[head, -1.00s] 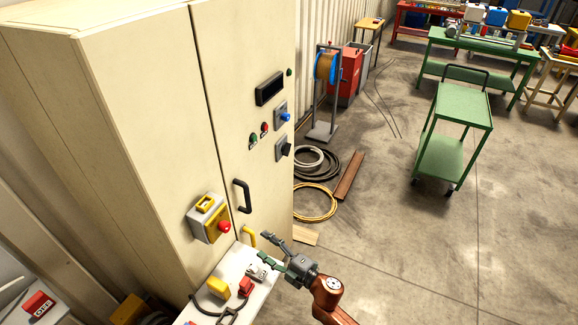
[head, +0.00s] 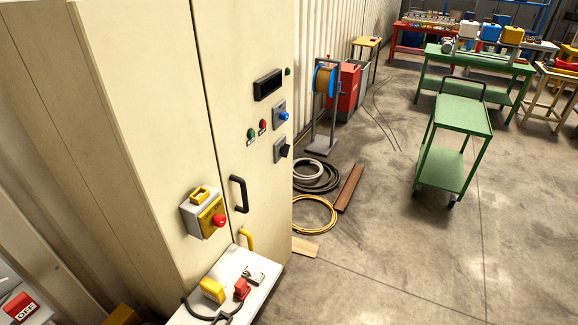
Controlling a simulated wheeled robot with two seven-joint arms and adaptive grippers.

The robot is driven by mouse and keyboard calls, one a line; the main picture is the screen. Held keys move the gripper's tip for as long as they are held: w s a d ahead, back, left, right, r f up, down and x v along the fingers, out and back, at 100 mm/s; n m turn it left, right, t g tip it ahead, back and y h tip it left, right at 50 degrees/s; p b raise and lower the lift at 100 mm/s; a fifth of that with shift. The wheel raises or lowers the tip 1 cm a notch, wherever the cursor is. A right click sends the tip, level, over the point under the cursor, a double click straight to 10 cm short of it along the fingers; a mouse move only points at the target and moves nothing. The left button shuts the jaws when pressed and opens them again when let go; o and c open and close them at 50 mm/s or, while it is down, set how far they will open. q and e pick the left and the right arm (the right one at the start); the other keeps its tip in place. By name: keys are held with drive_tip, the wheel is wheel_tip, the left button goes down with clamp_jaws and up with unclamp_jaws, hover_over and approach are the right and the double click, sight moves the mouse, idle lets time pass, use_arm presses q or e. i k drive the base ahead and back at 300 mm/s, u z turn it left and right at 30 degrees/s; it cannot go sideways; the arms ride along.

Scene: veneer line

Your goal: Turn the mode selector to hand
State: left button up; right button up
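The cream cabinet (head: 165,130) fills the left half of the head view. Two rotary knobs on square grey plates sit on its right door, one above the other: a blue knob (head: 283,116) and a black knob (head: 285,151). Their labels are too small to read, so I cannot tell which is the mode selector or which position either points to. A dark display (head: 268,85) is above them. A green button (head: 251,133) and a red button (head: 263,125) are to their left. Neither of my grippers is in view.
A black door handle (head: 239,194) and a yellow-grey box with a red button (head: 205,213) stick out from the cabinet. A white shelf (head: 236,262) below holds small items. Coiled cables (head: 316,213) lie right of the cabinet. Open floor lies before a green trolley (head: 455,145).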

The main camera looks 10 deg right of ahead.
sight(284, 150)
drive_tip(key=u, duration=0.45)
drive_tip(key=k, duration=0.15)
drive_tip(key=z, duration=1.25)
drive_tip(key=i, duration=0.65)
drive_tip(key=u, duration=0.5)
drive_tip(key=i, duration=0.75)
drive_tip(key=u, duration=0.7)
